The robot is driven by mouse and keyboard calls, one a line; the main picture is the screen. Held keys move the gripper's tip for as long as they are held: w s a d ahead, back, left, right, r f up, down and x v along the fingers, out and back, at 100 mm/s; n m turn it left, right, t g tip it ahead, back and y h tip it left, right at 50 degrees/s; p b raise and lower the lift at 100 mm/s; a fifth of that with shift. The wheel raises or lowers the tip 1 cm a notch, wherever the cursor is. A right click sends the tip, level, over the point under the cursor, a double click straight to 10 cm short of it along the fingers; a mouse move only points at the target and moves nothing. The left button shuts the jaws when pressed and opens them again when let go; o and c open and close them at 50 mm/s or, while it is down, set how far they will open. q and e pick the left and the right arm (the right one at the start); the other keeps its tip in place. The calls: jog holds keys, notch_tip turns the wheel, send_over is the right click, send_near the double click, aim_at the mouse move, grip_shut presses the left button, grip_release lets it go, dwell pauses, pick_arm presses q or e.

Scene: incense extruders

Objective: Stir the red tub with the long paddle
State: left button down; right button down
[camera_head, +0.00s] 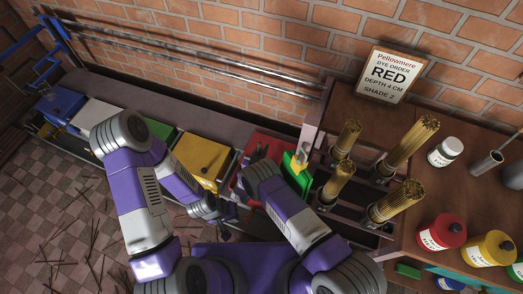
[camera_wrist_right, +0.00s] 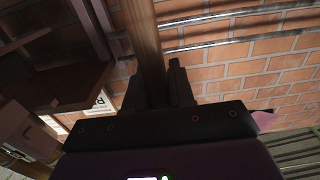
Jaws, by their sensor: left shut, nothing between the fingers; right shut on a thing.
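The red tub (camera_head: 264,142) is the last in the row of coloured tubs. My right forearm hides much of it in the head view, so its inside cannot be made out. My right gripper (camera_wrist_right: 160,85) is shut on a wooden shaft (camera_wrist_right: 143,35), which appears to be the long paddle's. The shaft runs up out of the right wrist view, and its far end is not seen. My right gripper is largely hidden in the head view. My left gripper (camera_head: 224,224) is shut and empty, below the yellow tub (camera_head: 203,158) and left of my right arm.
A bright green piece (camera_head: 296,178) stands beside the red tub. Several incense bundles (camera_head: 341,178) stand in holders to the right. The bench at right holds a white jar (camera_head: 445,151) and red (camera_head: 441,233) and yellow (camera_head: 489,248) jars. A sign (camera_head: 388,75) reads RED, depth 4 cm, shade 2.

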aim_at(259, 147)
jog(key=shift+r+p, duration=2.1)
jog(key=shift+r, duration=1.1)
